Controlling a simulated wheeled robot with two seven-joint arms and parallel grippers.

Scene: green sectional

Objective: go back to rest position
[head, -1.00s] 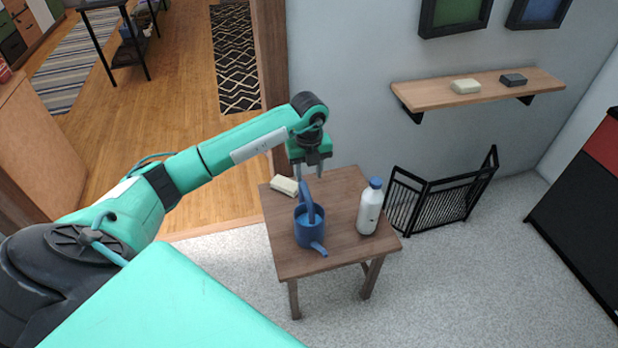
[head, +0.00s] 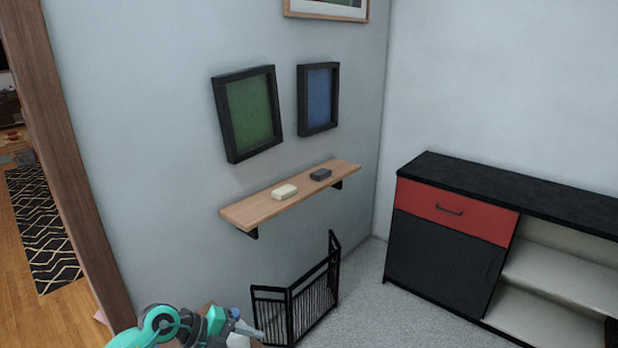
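My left arm shows only at the bottom edge of the head view, with its teal and dark wrist parts. My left gripper (head: 213,322) is at the bottom edge, small and partly cut off, and its fingers cannot be made out. The white bottle (head: 242,328) with a blue cap is just right of it, mostly cut off by the frame. Whether the gripper touches the bottle cannot be told. The blue watering can and most of the small table are out of view or hidden. My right gripper is not in view.
A wooden wall shelf (head: 260,208) holds a cream block (head: 284,192) and a dark block (head: 320,174). A black folding screen (head: 300,302) stands on the floor below. A black and red cabinet (head: 447,235) stands at right. Grey floor between them is clear.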

